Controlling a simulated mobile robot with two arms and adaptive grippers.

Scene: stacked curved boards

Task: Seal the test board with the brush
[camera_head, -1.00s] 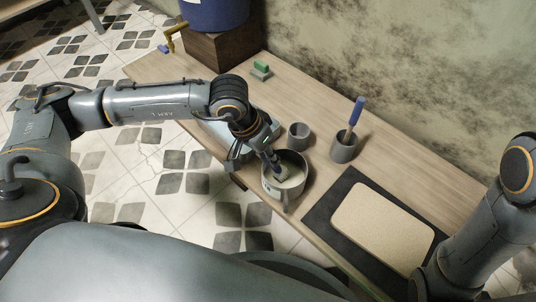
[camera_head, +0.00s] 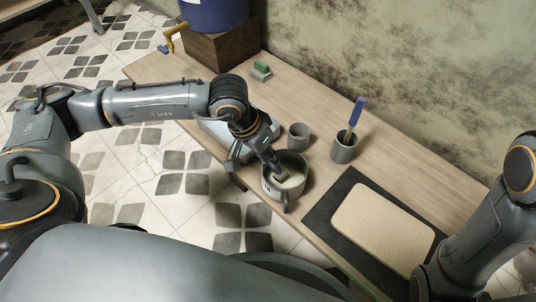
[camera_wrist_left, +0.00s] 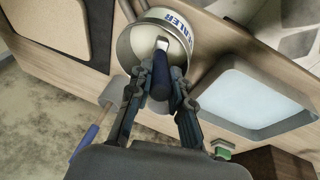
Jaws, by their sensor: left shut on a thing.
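A grey metal pot (camera_head: 270,186) with a handle stands near the table's front edge. In the left wrist view the pot (camera_wrist_left: 185,35) bears the lettering "SEALER" and holds pale liquid. My left gripper (camera_head: 271,160) is over the pot, shut on the dark blue handle of the brush (camera_wrist_left: 161,82). The brush head points down into the pot; how deep it sits in the liquid I cannot tell. The tan test board (camera_head: 384,227) lies flat on a black mat (camera_head: 322,215) to the right. My right arm shows at the right edge, its gripper out of view.
A small empty-looking grey cup (camera_head: 299,137) stands behind the pot. Another cup (camera_head: 344,150) holds a blue-handled tool (camera_head: 356,113). A green-topped block (camera_head: 261,69) and a blue container (camera_head: 213,14) on a wooden box are farther back. A pale tray (camera_wrist_left: 262,97) is partly behind my left arm.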

